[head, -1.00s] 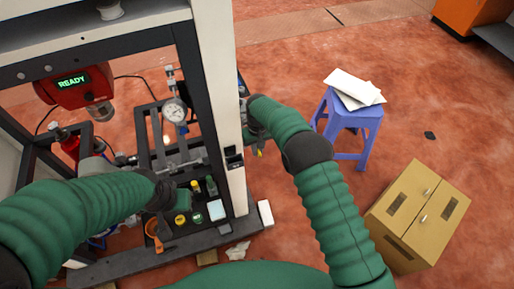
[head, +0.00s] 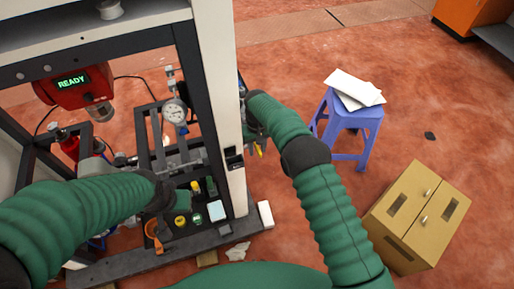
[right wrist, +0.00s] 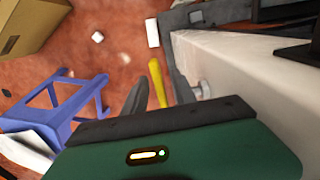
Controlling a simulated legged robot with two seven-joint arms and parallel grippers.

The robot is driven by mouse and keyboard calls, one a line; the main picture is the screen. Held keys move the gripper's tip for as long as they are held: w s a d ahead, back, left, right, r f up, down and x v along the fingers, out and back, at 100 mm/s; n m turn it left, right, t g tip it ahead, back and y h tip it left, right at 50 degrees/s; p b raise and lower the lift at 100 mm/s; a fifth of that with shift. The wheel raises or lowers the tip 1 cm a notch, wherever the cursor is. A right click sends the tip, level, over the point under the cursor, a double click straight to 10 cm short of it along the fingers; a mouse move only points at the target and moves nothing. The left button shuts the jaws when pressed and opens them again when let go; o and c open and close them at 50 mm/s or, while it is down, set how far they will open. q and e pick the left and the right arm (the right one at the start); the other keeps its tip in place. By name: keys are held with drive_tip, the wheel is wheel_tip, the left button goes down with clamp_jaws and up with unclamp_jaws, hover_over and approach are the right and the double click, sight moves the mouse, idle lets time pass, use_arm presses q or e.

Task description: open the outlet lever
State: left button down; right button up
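A yellow lever handle (right wrist: 157,84) shows in the right wrist view, pointing out beside the white post; I take it for the outlet lever. In the head view it is only a small yellow bit (head: 259,151) beside my right gripper (head: 255,141), which is mostly hidden by the post and my arm. In the right wrist view the dark fingers of my right gripper (right wrist: 160,92) stand apart, with the handle between them; contact is unclear. My left gripper (head: 164,195) is over the dark base shelf inside the frame, its fingers hard to make out.
The white post (head: 222,110) stands between my arms.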

sight(257, 146)
wheel_tip(257, 146, up, 17)
drive_tip(key=p, duration=0.2)
drive_tip(key=shift+w+p, duration=0.15)
drive_tip(key=shift+p, duration=0.2)
drive_tip(key=s+d+r+m+t+p, duration=0.1)
drive_tip(key=s+d+r+m+p, duration=0.1)
drive_tip(key=s+d+r+p, duration=0.55)
drive_tip(key=s+d+r+t+p, duration=0.1)
drive_tip(key=s+d, duration=0.4)
drive_tip(key=s, duration=0.5)
drive_tip(key=s+d+r+m+p, duration=0.1)
drive_tip(key=s+d, duration=0.4)
drive_tip(key=s, duration=0.5)
drive_tip(key=shift+s+r+m+t+p, duration=0.2)
drive_tip(key=shift+r+m+t+p, duration=0.15)
drive_tip(key=shift+p, duration=0.2)
drive_tip(key=shift+w+f, duration=0.1)
drive_tip(key=shift+f, duration=0.05)
